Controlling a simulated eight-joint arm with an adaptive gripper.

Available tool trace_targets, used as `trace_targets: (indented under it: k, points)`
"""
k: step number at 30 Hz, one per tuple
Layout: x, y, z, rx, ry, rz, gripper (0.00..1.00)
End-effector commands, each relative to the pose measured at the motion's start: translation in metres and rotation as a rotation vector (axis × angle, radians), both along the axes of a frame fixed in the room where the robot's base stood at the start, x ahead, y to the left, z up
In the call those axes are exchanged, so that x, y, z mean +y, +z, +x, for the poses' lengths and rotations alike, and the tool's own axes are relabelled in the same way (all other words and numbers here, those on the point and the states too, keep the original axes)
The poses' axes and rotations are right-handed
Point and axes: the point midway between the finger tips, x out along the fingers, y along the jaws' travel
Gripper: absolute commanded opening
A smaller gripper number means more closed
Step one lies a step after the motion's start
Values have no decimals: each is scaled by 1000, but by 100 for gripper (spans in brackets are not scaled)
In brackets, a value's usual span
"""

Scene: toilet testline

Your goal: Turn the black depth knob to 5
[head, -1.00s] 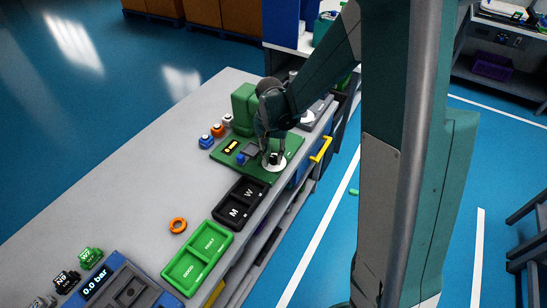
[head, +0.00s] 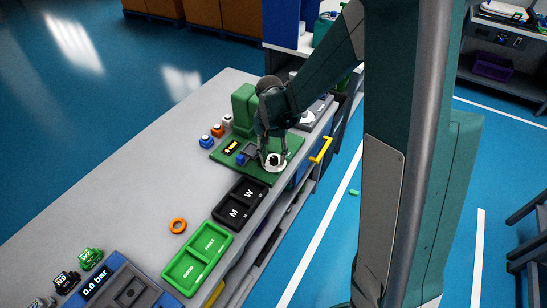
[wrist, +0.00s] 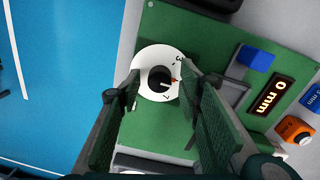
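The black depth knob (wrist: 157,79) sits in the middle of a round white dial (wrist: 147,60) on a green board (wrist: 150,132). A white pointer line and a small red mark show by the knob, with a few dial numbers, one looking like 3. In the head view the white dial (head: 275,168) is at the board's near right corner. My gripper (wrist: 160,80) is open, with one finger on each side of the knob in the wrist view. Gaps show between fingers and knob; I cannot tell its height. The display (wrist: 272,96) reads 0 mm.
A blue block (wrist: 255,59) stands on the board. A green upright block (head: 244,108) is behind it. Orange, blue and white small parts (head: 218,130) stand left of it. Black M/W (head: 240,203) and green trays (head: 197,258) lie nearer. The bench edge is close to the dial.

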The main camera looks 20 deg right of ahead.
Motion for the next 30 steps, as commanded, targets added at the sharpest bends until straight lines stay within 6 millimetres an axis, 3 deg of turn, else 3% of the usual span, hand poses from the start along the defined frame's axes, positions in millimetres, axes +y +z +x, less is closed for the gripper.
trace_targets:
  k: [8, 24, 30]
  points:
    - [1, 26, 0, 0, 0, 0, 36]
    - [4, 98, 2, 0, 0, 0, 36]
    - [4, 111, 3, 0, 0, 0, 36]
